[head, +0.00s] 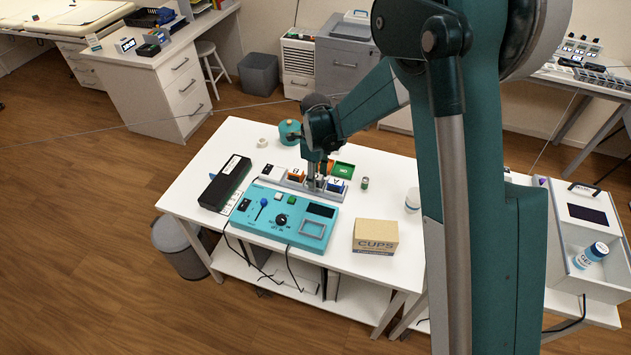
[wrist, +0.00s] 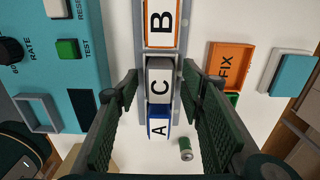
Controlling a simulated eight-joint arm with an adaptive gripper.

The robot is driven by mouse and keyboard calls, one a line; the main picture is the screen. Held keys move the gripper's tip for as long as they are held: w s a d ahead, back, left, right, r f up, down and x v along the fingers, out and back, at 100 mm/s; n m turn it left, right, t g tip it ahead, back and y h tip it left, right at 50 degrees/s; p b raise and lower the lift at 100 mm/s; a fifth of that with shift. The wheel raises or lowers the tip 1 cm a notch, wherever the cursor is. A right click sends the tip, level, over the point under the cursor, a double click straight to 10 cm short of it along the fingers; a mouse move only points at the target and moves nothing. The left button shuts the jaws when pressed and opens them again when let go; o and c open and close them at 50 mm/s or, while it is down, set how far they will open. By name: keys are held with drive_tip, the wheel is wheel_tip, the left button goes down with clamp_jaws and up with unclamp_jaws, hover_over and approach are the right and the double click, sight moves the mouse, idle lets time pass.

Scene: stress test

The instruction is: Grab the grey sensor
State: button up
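The grey sensor (wrist: 159,74), a block with a white face marked C, stands in a narrow grey rail in the wrist view. It sits between an orange block marked B (wrist: 160,22) and a blue block marked A (wrist: 159,125). My gripper (wrist: 159,78) is open, with one dark green ribbed finger on each side of the rail. Gaps show between the fingers and the grey sensor. In the head view my gripper (head: 315,184) points down over the rail and hides the sensor. The blue block also shows there (head: 338,186).
A teal control panel (head: 263,229) lies beside the rail on the white table (head: 212,165). An orange FIX tray (wrist: 231,65), a green tray (head: 344,169) and a small green can (wrist: 186,147) are close by. A black case (head: 226,183) and a cardboard CUPS box (head: 375,237) stand farther out.

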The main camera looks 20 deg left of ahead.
drive_tip(key=shift+c, duration=0.5)
drive_tip(key=c, duration=0.9)
drive_tip(key=shift+r, duration=0.1)
drive_tip(key=shift+r+p, duration=0.45)
drive_tip(key=shift+r, duration=4.45)
